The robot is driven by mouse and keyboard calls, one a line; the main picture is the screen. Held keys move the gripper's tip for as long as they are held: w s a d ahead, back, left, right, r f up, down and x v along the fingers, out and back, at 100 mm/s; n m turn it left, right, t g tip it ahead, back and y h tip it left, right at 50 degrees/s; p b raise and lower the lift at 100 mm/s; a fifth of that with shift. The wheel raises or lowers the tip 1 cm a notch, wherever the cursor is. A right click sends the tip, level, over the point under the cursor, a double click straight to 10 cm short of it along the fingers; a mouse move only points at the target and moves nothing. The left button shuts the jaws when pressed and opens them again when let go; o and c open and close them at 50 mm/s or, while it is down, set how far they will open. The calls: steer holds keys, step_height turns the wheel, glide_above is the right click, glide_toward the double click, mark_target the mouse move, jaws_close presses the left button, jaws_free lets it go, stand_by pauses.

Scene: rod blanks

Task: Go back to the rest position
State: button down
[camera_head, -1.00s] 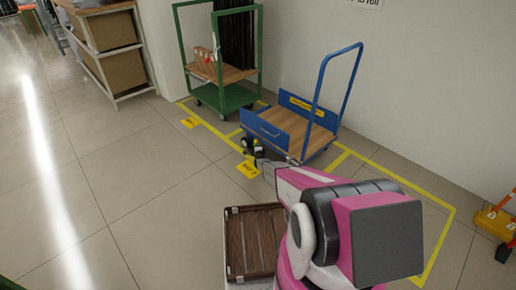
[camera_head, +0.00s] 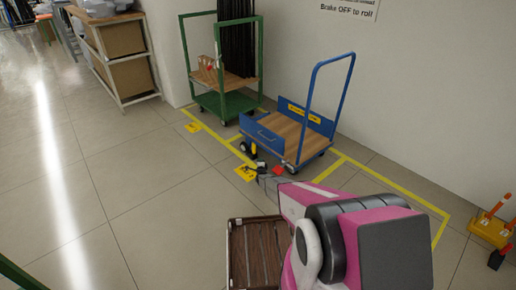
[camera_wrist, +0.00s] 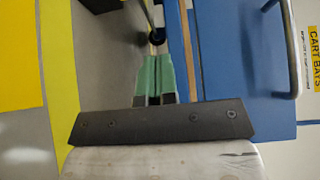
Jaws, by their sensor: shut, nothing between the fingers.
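My gripper (camera_head: 262,172) is low at the front left of the blue cart (camera_head: 290,132), beside its front-left wheel. In the wrist view my gripper (camera_wrist: 154,98) has its green fingers together with nothing between them. The blue cart panel (camera_wrist: 235,60) with a metal handle fills the right of that view, close to the fingers. A dark wheel shows just beyond the fingertips; I cannot tell whether they touch it. My pink and white arm stretches from the lower right toward the cart.
A green cart (camera_head: 224,104) with dark upright rods stands behind, against the wall. Yellow lines mark floor bays. A brown slatted tray (camera_head: 230,262) is left of my arm. A yellow and orange object (camera_head: 491,229) stands at far right.

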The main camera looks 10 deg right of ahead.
steer(key=s+d+r+n+g+y, duration=0.1)
steer(key=s+r+n+g, duration=0.3)
steer(key=s+r, duration=0.6)
steer(key=s+r+n+g, duration=0.45)
steer(key=s+r, duration=0.35)
steer(key=r, duration=0.5)
steer(key=s+d+r+n+g, duration=0.1)
steer(key=s+r+n+g, duration=0.2)
steer(key=s+r, duration=0.4)
steer(key=s+r+n+g, duration=0.3)
steer(key=s+r, duration=0.5)
steer(key=s, duration=0.9)
steer(key=s+d+r+n+g, duration=0.1)
steer(key=s+r+n+g, duration=0.2)
steer(key=s+r, duration=0.4)
steer(key=s+n, duration=0.1)
steer(key=s, duration=0.5)
steer(key=shift+d+r, duration=0.15)
steer(key=shift+d, duration=0.15)
steer(key=shift+g, duration=0.25)
